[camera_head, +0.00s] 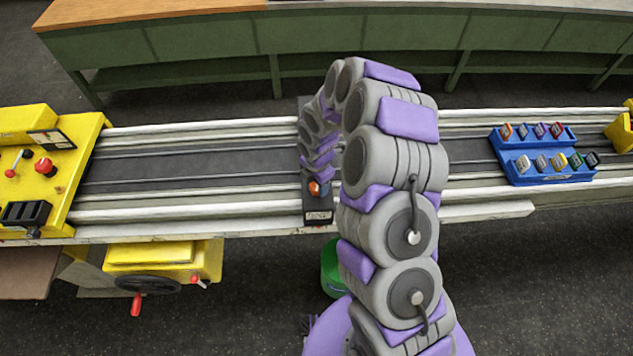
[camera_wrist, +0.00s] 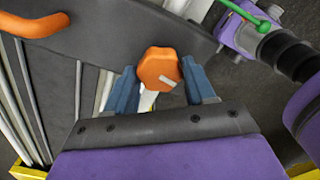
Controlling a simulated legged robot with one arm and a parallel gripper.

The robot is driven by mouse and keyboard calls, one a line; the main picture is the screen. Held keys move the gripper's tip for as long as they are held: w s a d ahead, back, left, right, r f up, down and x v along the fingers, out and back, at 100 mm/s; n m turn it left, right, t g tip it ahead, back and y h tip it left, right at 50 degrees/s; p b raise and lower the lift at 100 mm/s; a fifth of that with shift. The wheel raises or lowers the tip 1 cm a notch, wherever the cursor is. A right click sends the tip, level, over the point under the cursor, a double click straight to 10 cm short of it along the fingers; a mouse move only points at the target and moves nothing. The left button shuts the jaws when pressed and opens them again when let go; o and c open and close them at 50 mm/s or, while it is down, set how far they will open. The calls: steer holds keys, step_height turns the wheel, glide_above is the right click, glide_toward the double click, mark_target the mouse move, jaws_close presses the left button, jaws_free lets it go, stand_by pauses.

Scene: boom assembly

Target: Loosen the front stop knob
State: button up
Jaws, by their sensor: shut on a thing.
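The front stop knob (camera_wrist: 158,68) is orange, with a pale mark on its face, and sits between the two blue fingers of my gripper (camera_wrist: 161,79) in the wrist view. The gripper is shut on it. In the head view an orange knob (camera_head: 316,188) shows at the near end of a dark crosspiece (camera_head: 318,215) lying across the rails. My arm arches down over this crosspiece and hides much of it. I cannot make out the fingers in the head view.
A yellow machine head (camera_head: 60,175) with levers stands at the left end of the rails. A blue tray (camera_head: 545,172) with several small items sits on the rails at right. A second orange part (camera_wrist: 35,25) shows at the wrist view's top left. A green bench (camera_head: 365,45) stands behind.

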steer(key=shift+w, duration=0.15)
steer(key=o, duration=1)
steer(key=shift+o, duration=0.2)
steer(key=shift+r, duration=0.1)
step_height(320, 180, up, 17)
stand_by(0.5)
steer(key=s+d+m+b, duration=0.3)
steer(key=s+m, duration=0.5)
steer(key=s, duration=0.3)
steer(key=s+d+m+g+b, duration=0.1)
steer(key=s+d+m+b, duration=0.3)
steer(key=s+m, duration=0.4)
steer(key=s+d+m+b, duration=0.3)
steer(key=s+m, duration=0.6)
steer(key=s, duration=0.6)
steer(key=shift+d+r+g+b, duration=0.2)
steer(key=shift+r+g+b, duration=0.25)
steer(key=shift+b, duration=0.8)
